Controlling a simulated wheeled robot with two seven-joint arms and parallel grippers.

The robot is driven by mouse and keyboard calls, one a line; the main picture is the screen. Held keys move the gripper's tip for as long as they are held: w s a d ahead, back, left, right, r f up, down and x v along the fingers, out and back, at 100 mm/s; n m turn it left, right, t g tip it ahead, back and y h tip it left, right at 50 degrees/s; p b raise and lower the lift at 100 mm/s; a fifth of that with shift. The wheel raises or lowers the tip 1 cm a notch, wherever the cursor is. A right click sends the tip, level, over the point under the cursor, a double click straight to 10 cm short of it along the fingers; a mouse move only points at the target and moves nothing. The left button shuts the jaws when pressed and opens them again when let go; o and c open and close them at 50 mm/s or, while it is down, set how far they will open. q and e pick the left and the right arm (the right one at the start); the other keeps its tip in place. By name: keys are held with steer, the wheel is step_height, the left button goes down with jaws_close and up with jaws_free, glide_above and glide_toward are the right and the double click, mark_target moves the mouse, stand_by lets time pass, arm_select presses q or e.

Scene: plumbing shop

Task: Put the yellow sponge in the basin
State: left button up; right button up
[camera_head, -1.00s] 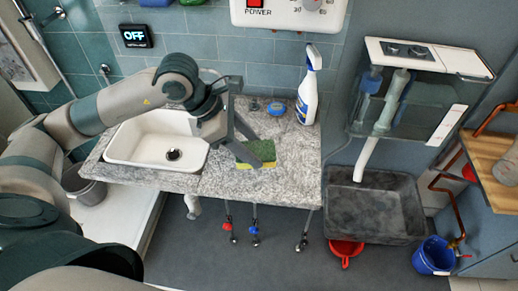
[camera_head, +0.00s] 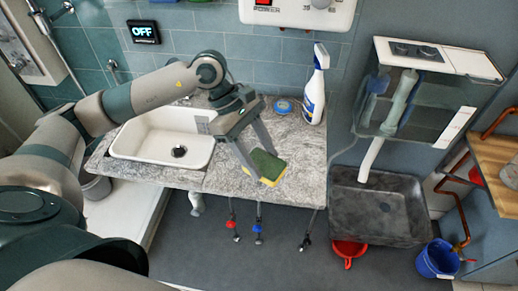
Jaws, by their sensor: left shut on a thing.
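The yellow sponge (camera_head: 267,167) has a green top and yellow lower edges. My left gripper (camera_head: 259,173) is shut on it, with the fingers at its two sides. The sponge looks tilted over the front part of the grey stone counter; I cannot tell how far it is above the surface. The white basin (camera_head: 125,143) is set in the counter to the left of my gripper, with a dark drain in its floor. My right gripper is not in view.
A white and blue spray bottle (camera_head: 314,90) and a small blue round item (camera_head: 283,106) stand at the back of the counter (camera_head: 305,150).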

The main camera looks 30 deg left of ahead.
arm_select(q)
steer(key=m, duration=0.1)
steer(key=m+g, duration=0.2)
steer(key=m, duration=0.1)
steer(key=shift+s+d+f+y, duration=0.15)
steer(key=shift+d+f+y, duration=0.15)
steer(key=shift+f+y, duration=0.1)
steer(key=m+g+y, duration=0.1)
steer(key=m+g, duration=0.1)
steer(key=m, duration=0.2)
steer(key=shift+s, duration=0.2)
steer(key=m, duration=0.1)
steer(key=m+y, duration=0.1)
steer(key=m, duration=0.1)
steer(key=m+g+y, duration=0.1)
steer(key=shift+s+r, duration=0.1)
steer(key=shift+r, duration=0.15)
steer(key=m+y, duration=0.2)
steer(key=m, duration=0.1)
steer(key=a+r+m, duration=0.1)
steer(key=shift+s+r+m+g+y, duration=0.1)
steer(key=shift+m+g+y, duration=0.2)
steer(key=shift+y, duration=0.1)
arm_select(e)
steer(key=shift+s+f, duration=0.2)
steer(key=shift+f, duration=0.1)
